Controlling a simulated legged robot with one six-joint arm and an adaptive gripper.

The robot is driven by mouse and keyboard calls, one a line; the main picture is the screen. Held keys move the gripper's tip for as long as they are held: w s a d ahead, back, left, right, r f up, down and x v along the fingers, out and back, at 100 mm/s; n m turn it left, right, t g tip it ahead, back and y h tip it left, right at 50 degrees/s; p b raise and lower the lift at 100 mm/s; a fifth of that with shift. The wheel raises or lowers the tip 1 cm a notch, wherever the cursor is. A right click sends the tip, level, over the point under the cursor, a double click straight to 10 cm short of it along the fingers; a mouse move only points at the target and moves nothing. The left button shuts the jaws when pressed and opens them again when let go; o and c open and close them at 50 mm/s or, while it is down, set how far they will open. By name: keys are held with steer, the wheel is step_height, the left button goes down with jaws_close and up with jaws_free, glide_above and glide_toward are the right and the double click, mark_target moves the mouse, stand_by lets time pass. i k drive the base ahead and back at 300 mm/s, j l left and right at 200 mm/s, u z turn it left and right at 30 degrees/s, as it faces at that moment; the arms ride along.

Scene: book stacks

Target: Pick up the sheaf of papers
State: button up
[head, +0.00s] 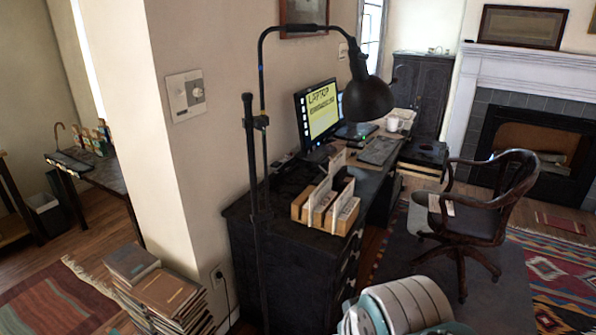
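A pale, flat, paper-like piece (440,204) lies on the seat of the wooden armchair (482,207). It is small in the head view, and I cannot tell for sure that it is the sheaf of papers. Other white papers or cards (337,167) stand upright in a wooden sorter (302,207) at the near end of the dark desk (262,236). My gripper's fingers do not show. A white and teal rounded part at the bottom, probably my own arm, stands before the desk and chair.
A black floor lamp (366,98) stands at the desk's near side. A monitor (319,112), keyboard (379,151) and white mug (393,124) are on the desk. Stacked books (166,291) stand on the floor at left. Patterned rug (556,270) at right is mostly clear.

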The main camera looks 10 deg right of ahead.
mark_target(338, 161)
steer(key=i+l+u, duration=0.1)
steer(key=u, duration=0.3)
steer(key=i+l+u, duration=0.1)
steer(key=l+u, duration=0.15)
steer(key=u, duration=0.15)
steer(key=l+u, duration=0.2)
steer(key=u, duration=0.2)
steer(key=i+l, duration=0.1)
steer(key=l, duration=1.15)
steer(key=i+l, duration=0.15)
steer(key=l, duration=0.5)
steer(key=i+l, duration=0.1)
steer(key=l, duration=0.5)
steer(key=i+l, duration=0.1)
steer(key=l, duration=1.2)
steer(key=i+l, duration=0.15)
steer(key=l, duration=0.45)
